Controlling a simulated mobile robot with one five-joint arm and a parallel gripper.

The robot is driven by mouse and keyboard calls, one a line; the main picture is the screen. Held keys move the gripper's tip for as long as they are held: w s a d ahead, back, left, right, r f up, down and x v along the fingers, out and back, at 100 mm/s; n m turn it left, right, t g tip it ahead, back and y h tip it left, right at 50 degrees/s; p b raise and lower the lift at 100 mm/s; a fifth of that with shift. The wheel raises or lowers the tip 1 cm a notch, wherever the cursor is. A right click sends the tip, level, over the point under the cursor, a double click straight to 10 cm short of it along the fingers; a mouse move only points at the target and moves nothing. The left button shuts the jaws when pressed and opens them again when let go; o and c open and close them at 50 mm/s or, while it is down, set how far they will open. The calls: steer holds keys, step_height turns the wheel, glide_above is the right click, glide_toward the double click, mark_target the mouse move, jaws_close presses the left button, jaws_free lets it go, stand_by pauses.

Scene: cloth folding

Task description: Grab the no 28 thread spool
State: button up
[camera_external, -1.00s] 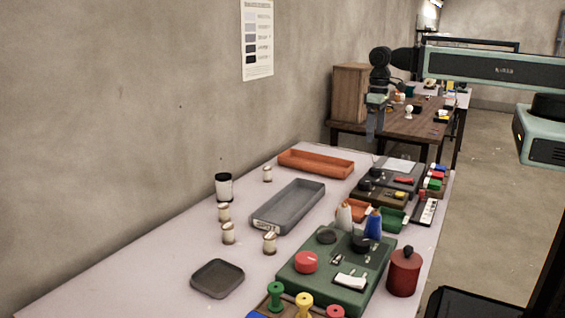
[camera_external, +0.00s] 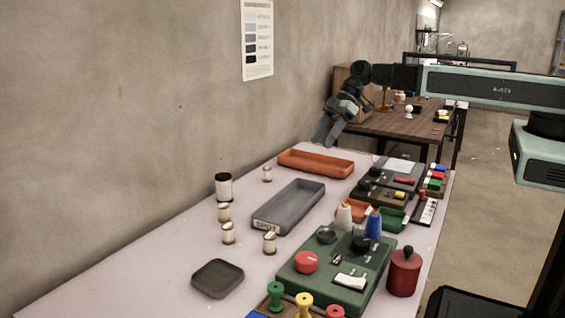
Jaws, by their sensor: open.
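Several small white spools with brownish tops stand on the pale table: one near the wall (camera_external: 267,174), two on the left (camera_external: 223,212) (camera_external: 228,233), and one by the grey tray (camera_external: 269,242). No number 28 is readable on any of them. Green (camera_external: 276,297), yellow (camera_external: 304,306) and red spool-shaped pieces stand at the bottom edge. My gripper (camera_external: 326,138) is open and empty, its fingers pointing down and left. In the picture it shows above the orange tray (camera_external: 316,164), apart from all the spools.
A grey tray (camera_external: 289,208) and a dark square dish (camera_external: 217,279) lie on the table (camera_external: 130,285). A green box (camera_external: 318,283), a red canister (camera_external: 404,272) and white and blue bottles crowd the right. The left front is clear.

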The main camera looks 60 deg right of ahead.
steer(key=w+a+f+n+y+b, duration=0.3)
steer(key=a+f+b, duration=0.25)
steer(key=a, duration=0.35)
steer(key=n+g+y+b, duration=0.1)
steer(key=n+y+b, duration=0.15)
steer(key=b, duration=1.55)
glide_toward(265, 242)
steer(key=shift+w+a+f+y, duration=0.25)
steer(key=shift+a+f, duration=0.35)
steer(key=shift+w+a+f+y, duration=0.2)
steer(key=shift+w+a+f, duration=0.05)
steer(key=shift+a+f, duration=0.35)
steer(key=shift+s+a, duration=0.15)
steer(key=shift+r+p, duration=0.1)
steer(key=shift+p, duration=0.2)
steer(key=b+x, duration=0.2)
steer(key=x, duration=0.5)
steer(key=shift+a+b, duration=0.4)
jaws_close()
